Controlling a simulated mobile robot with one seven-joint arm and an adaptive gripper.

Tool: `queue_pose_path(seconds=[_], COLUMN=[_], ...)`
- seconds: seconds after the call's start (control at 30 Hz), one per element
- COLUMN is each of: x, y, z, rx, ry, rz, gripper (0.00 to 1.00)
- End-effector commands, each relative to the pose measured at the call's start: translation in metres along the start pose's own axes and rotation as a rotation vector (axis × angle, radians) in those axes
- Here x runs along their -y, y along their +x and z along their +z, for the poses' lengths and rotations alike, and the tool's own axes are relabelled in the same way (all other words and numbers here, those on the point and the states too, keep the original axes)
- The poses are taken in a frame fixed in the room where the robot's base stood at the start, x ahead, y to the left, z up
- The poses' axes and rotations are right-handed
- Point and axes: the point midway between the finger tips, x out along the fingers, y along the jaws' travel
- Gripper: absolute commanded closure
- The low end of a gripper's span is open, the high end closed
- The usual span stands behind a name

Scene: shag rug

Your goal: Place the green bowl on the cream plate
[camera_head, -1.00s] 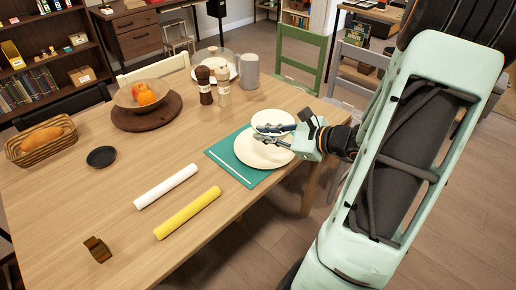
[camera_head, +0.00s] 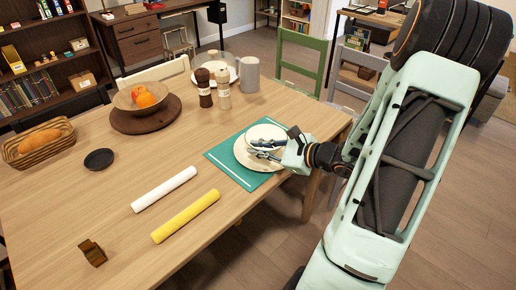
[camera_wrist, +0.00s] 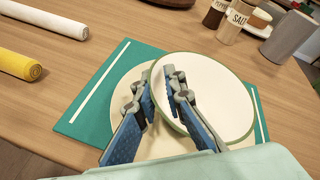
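The green bowl (camera_wrist: 222,86) has a white inside and a green rim; it also shows in the head view (camera_head: 268,133). It is over the far part of the cream plate (camera_wrist: 120,92), which also shows in the head view (camera_head: 242,155). I cannot tell whether its base touches the plate. My gripper (camera_wrist: 158,82) is at the bowl's near left rim in the wrist view, one finger outside and one inside, shut on the wall. The fingers hide part of the rim and plate. My gripper also shows in the head view (camera_head: 256,149).
The plate lies on a teal mat (camera_head: 225,160) near the table's right edge. White (camera_head: 164,189) and yellow (camera_head: 186,216) rolls lie to the left. Two shakers (camera_head: 213,90), a grey cup (camera_head: 249,74) and a fruit bowl (camera_head: 143,98) stand farther back.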

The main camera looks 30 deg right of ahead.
Motion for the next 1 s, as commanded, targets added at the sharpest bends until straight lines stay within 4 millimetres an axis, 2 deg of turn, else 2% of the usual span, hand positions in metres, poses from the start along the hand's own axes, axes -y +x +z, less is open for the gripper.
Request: queue_pose_path(seconds=[0.03, 0.13, 0.5, 0.67, 1.0], x=[0.0, 0.0, 0.002, 0.004, 0.003], y=[0.0, 0.0, -0.002, -0.028, -0.099], z=[0.0, 0.0, 0.004, 0.003, 0.003], rx=[0.0, 0.0, 0.0, -0.004, -0.003], ry=[0.0, 0.0, 0.001, 0.001, 0.0], rz=[0.0, 0.0, 0.0, -0.004, -0.003], gripper=[0.84, 0.73, 0.73, 0.73, 0.73])
